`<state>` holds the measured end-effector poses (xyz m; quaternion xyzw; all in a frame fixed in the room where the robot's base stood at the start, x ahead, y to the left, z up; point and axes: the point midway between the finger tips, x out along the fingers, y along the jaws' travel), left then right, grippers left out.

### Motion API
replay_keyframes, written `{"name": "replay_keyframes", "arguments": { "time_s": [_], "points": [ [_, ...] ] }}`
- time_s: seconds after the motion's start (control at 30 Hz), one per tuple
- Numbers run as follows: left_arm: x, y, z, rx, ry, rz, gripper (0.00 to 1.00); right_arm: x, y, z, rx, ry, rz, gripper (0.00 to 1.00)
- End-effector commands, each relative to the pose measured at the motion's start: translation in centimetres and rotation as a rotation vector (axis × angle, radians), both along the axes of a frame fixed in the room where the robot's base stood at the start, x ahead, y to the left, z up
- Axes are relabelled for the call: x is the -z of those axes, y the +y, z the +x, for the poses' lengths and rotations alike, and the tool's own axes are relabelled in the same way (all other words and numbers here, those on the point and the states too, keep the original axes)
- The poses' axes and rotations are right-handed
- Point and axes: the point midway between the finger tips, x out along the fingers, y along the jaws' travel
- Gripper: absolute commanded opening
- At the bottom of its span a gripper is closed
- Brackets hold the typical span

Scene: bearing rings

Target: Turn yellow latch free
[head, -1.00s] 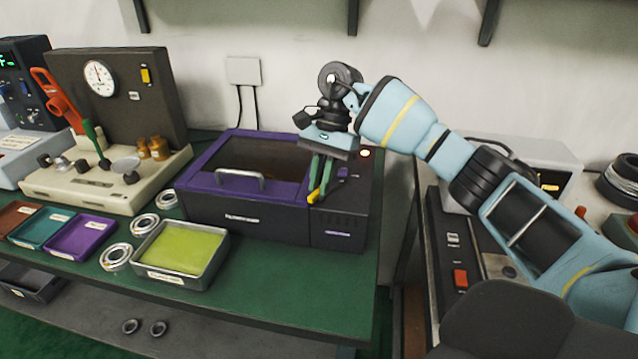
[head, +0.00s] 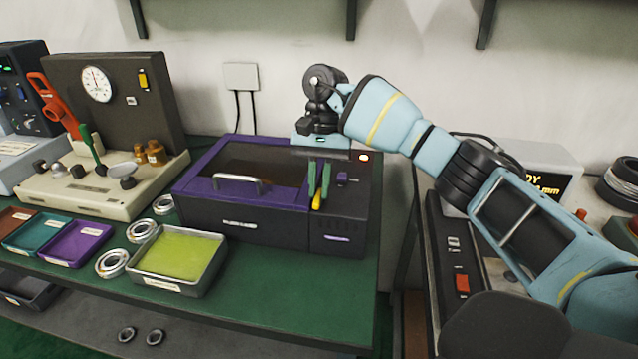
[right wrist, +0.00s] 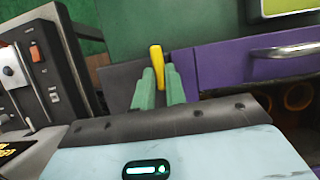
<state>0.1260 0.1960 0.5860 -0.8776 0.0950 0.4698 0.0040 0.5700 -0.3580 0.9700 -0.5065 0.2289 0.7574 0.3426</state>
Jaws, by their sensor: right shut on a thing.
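The yellow latch (head: 317,202) is on the front right part of the purple and black box machine (head: 240,212). My right gripper (head: 318,192), with green fingers, is shut on the latch from above. In the right wrist view the latch (right wrist: 157,54) sticks out beyond the two green fingertips (right wrist: 162,82), with its lower part between them. The fingers hide part of the latch and its pivot. My left gripper is in no view.
The machine's lid has a light handle (head: 238,184) and is down. A tray with a yellow-green pad (head: 213,268) and several metal rings (head: 112,263) lie in front and to the left. The cream test stand (head: 105,195) is further left.

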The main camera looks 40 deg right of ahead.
Motion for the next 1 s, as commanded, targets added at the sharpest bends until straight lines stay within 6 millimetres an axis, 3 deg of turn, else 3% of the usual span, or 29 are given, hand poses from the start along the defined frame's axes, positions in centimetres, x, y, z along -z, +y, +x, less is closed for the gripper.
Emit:
{"name": "replay_keyframes", "arguments": {
  "time_s": [0.13, 0.17, 0.33, 0.67, 1.0],
  "points": [
    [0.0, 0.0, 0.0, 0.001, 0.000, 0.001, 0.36, 0.1, 0.0, 0.0, -0.003, 0.002, -0.001, 0.00],
    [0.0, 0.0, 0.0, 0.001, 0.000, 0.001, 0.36, 0.1, 0.0, 0.0, -0.003, 0.002, -0.001, 0.14],
    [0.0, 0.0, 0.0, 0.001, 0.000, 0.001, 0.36, 0.1, 0.0, 0.0, -0.002, 0.001, -0.001, 0.35],
    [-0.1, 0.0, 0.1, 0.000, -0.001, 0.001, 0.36, -0.3, -0.1, 0.1, 0.000, 0.000, 0.000, 0.35],
    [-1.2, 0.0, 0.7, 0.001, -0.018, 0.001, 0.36, -4.7, -1.3, 1.2, 0.002, -0.003, -0.001, 0.35]
  ]
}}
